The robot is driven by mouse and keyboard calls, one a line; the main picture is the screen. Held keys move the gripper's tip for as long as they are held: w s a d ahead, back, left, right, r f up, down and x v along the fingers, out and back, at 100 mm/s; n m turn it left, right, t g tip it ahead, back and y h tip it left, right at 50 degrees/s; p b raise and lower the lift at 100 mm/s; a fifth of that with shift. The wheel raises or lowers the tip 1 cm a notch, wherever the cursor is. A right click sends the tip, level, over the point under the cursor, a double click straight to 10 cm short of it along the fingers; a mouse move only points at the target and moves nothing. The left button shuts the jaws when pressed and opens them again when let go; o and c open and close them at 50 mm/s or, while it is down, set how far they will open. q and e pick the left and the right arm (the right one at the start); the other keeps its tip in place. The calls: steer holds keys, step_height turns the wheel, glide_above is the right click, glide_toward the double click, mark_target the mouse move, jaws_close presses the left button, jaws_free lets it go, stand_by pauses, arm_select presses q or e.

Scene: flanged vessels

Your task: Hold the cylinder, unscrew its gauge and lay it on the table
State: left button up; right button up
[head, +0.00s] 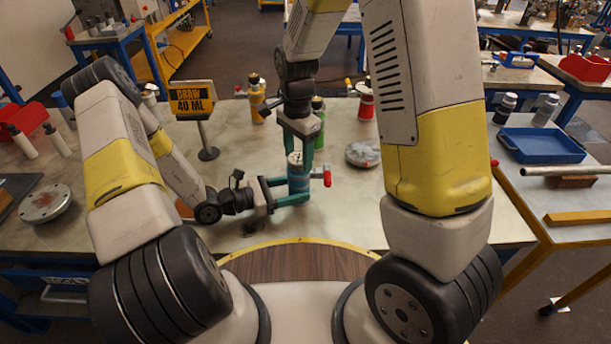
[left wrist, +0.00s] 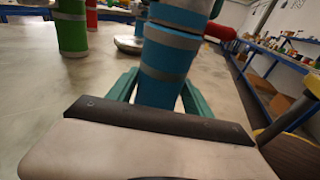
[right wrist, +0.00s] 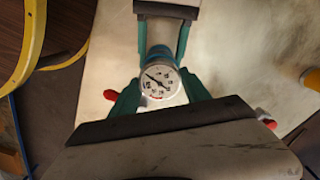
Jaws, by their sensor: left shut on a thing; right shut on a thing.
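The blue cylinder (head: 299,184) with grey bands stands upright on the table in front of me; it fills the middle of the left wrist view (left wrist: 165,65). A red-handled side valve (head: 327,178) sticks out on its right. My left gripper (head: 292,193) is shut on the cylinder's body from the left, its green fingers on either side. The round white-faced gauge (right wrist: 160,82) sits on top of the cylinder, dial facing up. My right gripper (right wrist: 160,88) comes down from above and is shut on the gauge. The gauge's thread is hidden.
A yellow "DRAW 40 ML" sign (head: 191,98) stands at the left. Yellow (head: 257,100), green (head: 318,120) and red (head: 366,101) cylinders stand behind. A round metal flange (head: 362,154) lies behind right. The table right of the blue cylinder is clear.

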steer(key=n, duration=0.5)
steer(key=shift+n, duration=0.9)
steer(key=n, duration=0.3)
steer(key=shift+n, duration=0.4)
steer(key=n, duration=0.5)
steer(key=shift+n, duration=0.3)
steer(key=n, duration=0.4)
steer(key=o, duration=1.6)
steer(key=shift+c, duration=0.2)
